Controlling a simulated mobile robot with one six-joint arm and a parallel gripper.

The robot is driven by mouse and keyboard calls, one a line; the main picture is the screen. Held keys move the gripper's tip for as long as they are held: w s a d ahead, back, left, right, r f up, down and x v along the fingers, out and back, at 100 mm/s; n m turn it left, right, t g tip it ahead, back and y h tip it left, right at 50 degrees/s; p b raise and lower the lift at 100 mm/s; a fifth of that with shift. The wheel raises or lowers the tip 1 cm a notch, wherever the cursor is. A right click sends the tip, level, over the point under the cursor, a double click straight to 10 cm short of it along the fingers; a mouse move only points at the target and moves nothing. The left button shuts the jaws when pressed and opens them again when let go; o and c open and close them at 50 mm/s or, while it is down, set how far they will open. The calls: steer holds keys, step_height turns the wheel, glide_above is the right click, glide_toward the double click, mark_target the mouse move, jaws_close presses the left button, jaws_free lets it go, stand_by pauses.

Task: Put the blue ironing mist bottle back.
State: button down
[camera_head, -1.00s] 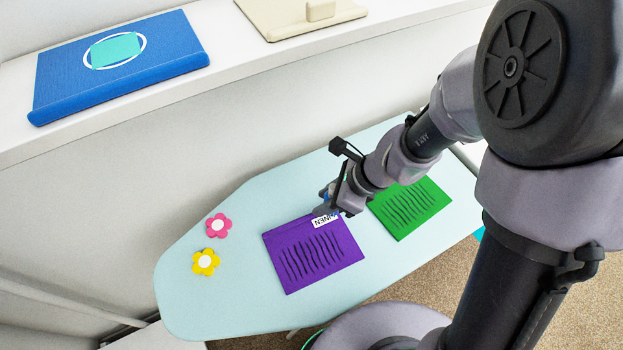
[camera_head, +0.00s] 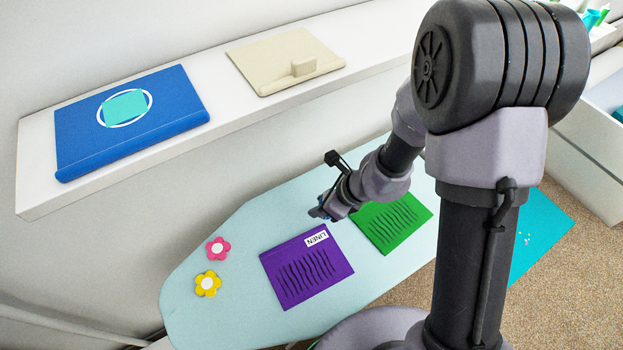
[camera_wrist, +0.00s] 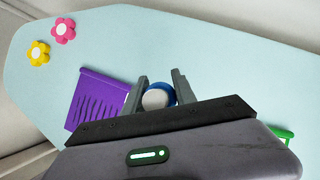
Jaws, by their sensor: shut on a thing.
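My gripper (camera_head: 324,208) hangs above the pale blue ironing board (camera_head: 220,310), by the labelled edge of the purple LINEN pad. In the wrist view my gripper (camera_wrist: 158,88) is shut on the blue bottle (camera_wrist: 158,84), seen end-on as a blue round shape with a pale grey-white top between the fingers. The bottle's lower part is hidden. In the head view only a small bit of blue shows at the fingertips. On the white shelf lies a blue board (camera_head: 180,112) with a white ring and a teal square.
A cream board (camera_head: 262,60) with a raised block lies farther right on the shelf (camera_head: 150,178). The purple pad (camera_head: 290,270), a green pad (camera_head: 400,225) and two flowers (camera_head: 217,249) lie on the ironing board. A white drawer unit (camera_head: 580,160) stands at the right.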

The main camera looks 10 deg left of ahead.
steer(key=p, duration=0.3)
glide_above(304, 185)
steer(key=d, duration=0.2)
steer(key=shift+s+a+f, duration=0.15)
steer(key=shift+s+f, duration=0.3)
steer(key=shift+f, duration=0.05)
steer(key=shift+w+f+b, duration=0.1)
steer(key=shift+f+b, duration=0.85)
steer(key=shift+f, duration=0.8)
steer(key=shift+f, duration=0.1)
steer(key=shift+f, duration=0.15)
steer(key=c, duration=1)
jaws_free()
steer(key=p+v, duration=0.3)
steer(key=v, duration=0.9)
steer(key=shift+r+p, duration=0.25)
steer(key=shift+p, duration=0.1)
